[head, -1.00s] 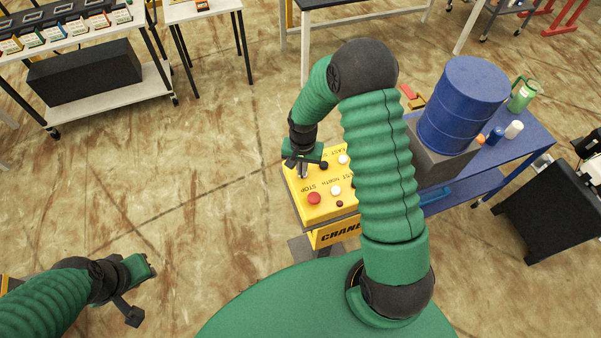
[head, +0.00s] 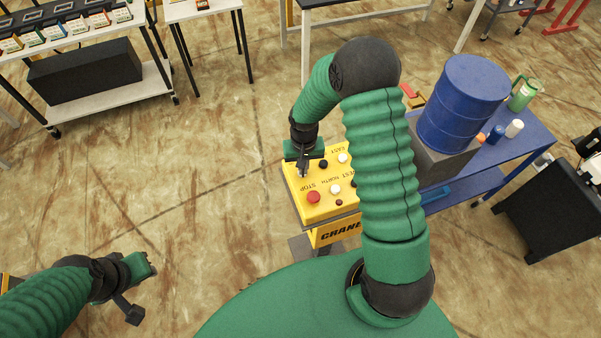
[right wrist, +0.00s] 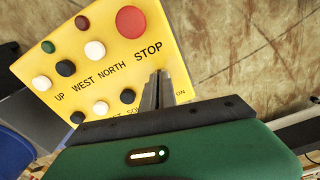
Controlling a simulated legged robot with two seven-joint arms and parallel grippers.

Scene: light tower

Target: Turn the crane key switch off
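The yellow crane control box (head: 325,207) stands in front of me, with a red STOP button (head: 313,197) and several black and white buttons. The box also fills the upper part of the right wrist view (right wrist: 112,66). My right gripper (head: 303,170) is over the box's far left corner, pointing down. In the right wrist view its fingers (right wrist: 159,80) are close together beside the STOP label, near a partly covered ON label. They seem closed around the key of the crane key switch, which they mostly hide. My left gripper (head: 143,290) is open and empty over the floor.
A blue cart (head: 527,130) with a blue drum (head: 462,105) stands right of the box. A green bottle (head: 522,94) is on the cart. A shelf rack (head: 110,98) stands at the upper left. The floor left of the box is clear.

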